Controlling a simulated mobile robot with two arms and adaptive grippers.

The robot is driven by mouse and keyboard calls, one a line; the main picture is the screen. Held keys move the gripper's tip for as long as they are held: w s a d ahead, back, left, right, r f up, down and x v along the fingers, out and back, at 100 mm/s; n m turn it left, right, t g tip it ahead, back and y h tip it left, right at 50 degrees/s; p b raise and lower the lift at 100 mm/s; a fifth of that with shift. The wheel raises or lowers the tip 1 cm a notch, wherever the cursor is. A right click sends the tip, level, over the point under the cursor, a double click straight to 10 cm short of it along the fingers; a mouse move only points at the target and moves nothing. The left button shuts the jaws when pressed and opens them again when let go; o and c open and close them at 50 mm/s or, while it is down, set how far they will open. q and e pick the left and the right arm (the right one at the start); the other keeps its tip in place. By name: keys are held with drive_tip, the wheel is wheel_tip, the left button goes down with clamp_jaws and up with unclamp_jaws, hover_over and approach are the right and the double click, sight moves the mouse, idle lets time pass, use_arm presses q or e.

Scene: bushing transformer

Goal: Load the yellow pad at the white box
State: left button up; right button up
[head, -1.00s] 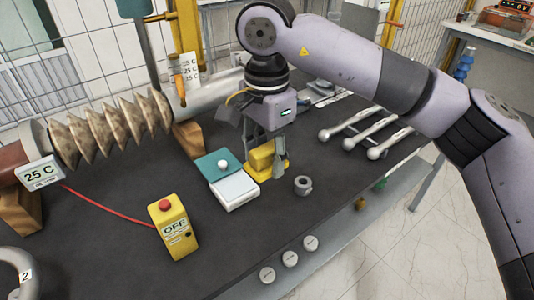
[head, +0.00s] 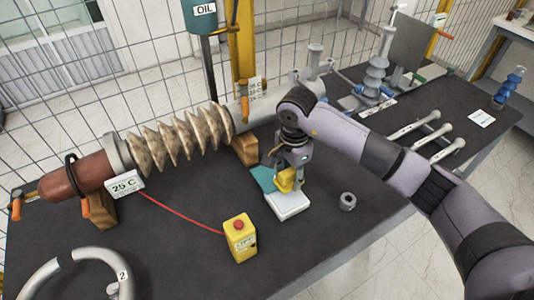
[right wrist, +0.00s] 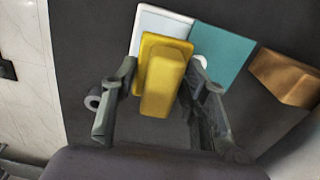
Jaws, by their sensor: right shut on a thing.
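My right gripper (head: 287,190) is shut on the yellow pad (head: 286,180), with its fingers pointing down. In the head view the pad appears over the back part of the white box (head: 290,207); the gap between them cannot be judged. In the right wrist view the yellow pad (right wrist: 165,80) sits between the two fingers (right wrist: 165,90), and the white box (right wrist: 160,22) shows just beyond it, partly hidden by it. A teal plate (head: 262,177) lies against the box. My left gripper is not in view.
A metal nut-like ring (head: 347,201) stands right of the box. A yellow OFF button box (head: 240,240) is at the front left. The ribbed bushing (head: 180,142) rests on wooden blocks (head: 245,148) behind. Several metal-handled tools lie at the right. Dark table space is bare between.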

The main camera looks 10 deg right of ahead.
sight(288, 198)
drive_tip(key=shift+d+f, duration=0.15)
drive_tip(key=shift+w+f, duration=0.1)
drive_tip(key=shift+f, duration=0.5)
wheel_tip(288, 198, down, 4)
drive_tip(key=shift+r+b, duration=0.25)
drive_tip(key=shift+b, duration=0.7)
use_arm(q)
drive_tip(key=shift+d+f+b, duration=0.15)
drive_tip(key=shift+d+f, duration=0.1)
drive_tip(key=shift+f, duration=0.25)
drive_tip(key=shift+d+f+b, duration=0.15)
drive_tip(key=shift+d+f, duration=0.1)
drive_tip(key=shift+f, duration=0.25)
use_arm(e)
drive_tip(key=shift+f, duration=0.8)
use_arm(q)
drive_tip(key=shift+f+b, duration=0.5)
drive_tip(key=shift+b, duration=0.05)
use_arm(e)
drive_tip(key=shift+f, duration=0.5)
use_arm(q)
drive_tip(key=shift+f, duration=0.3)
use_arm(e)
drive_tip(key=shift+f, duration=0.1)
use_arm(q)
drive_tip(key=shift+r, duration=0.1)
